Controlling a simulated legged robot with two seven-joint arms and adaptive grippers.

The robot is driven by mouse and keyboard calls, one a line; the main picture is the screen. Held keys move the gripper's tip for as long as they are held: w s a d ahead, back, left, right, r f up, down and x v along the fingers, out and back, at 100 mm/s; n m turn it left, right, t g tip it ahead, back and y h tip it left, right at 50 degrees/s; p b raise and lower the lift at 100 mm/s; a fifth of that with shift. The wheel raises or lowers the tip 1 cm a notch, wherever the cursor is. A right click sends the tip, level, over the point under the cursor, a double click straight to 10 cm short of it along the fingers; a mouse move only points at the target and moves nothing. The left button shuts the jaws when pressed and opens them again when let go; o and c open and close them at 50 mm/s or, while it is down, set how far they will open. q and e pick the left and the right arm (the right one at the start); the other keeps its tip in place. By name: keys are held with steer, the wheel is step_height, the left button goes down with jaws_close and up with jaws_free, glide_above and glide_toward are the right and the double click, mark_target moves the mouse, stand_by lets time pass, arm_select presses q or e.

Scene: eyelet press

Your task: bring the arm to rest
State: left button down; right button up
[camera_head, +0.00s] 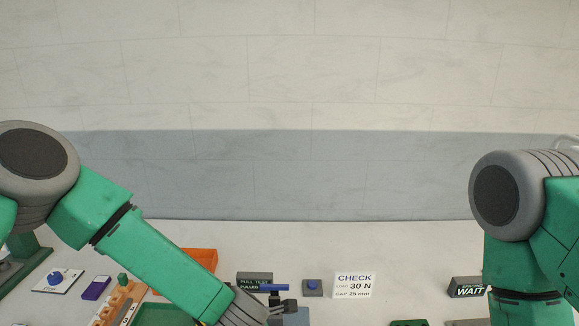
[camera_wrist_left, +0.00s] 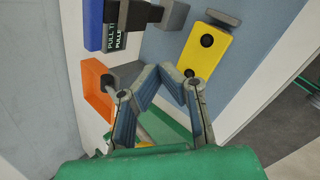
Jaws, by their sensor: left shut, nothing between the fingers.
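My left arm (camera_head: 160,256) comes in from the left in the head view and slopes down over the bench.
The bench carries the orange tray (camera_head: 201,259), a pull-test display (camera_head: 254,279), a blue button box (camera_head: 312,287), a CHECK card (camera_head: 354,285), a WAIT display (camera_head: 466,287) and a STOP plate (camera_head: 58,281). Bare bench (camera_head: 400,245) lies behind the card and right of it.

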arm_select(q)
steer(key=s+a+f+m, duration=0.1)
steer(key=s+f+m, duration=0.1)
steer(key=s, duration=0.1)
steer(key=s+a+f+m+g, duration=0.1)
steer(key=s+a+f+m, duration=0.1)
steer(key=s+f+m, duration=0.1)
steer(key=s+a+f+m, duration=0.2)
steer(key=s+m, duration=0.1)
steer(key=s, duration=0.1)
steer(key=shift+s+a+f+g, duration=0.1)
steer(key=shift+a+f+g, duration=0.1)
steer(key=shift+g, duration=0.1)
steer(key=s+a+f+m+g, duration=0.25)
steer(key=s+a+m, duration=0.5)
steer(key=s, duration=0.45)
steer(key=s+a+f+m+g, duration=0.1)
steer(key=s+a+m+g, duration=0.2)
steer(key=s+a+m, duration=0.7)
step_height(320, 180, down, 18)
steer(key=d+n+b, duration=0.1)
steer(key=d+b, duration=0.1)
steer(key=b, duration=1.7)
steer(key=shift+d, duration=0.15)
arm_select(e)
step_height(320, 180, down, 19)
steer(key=shift+a, duration=0.15)
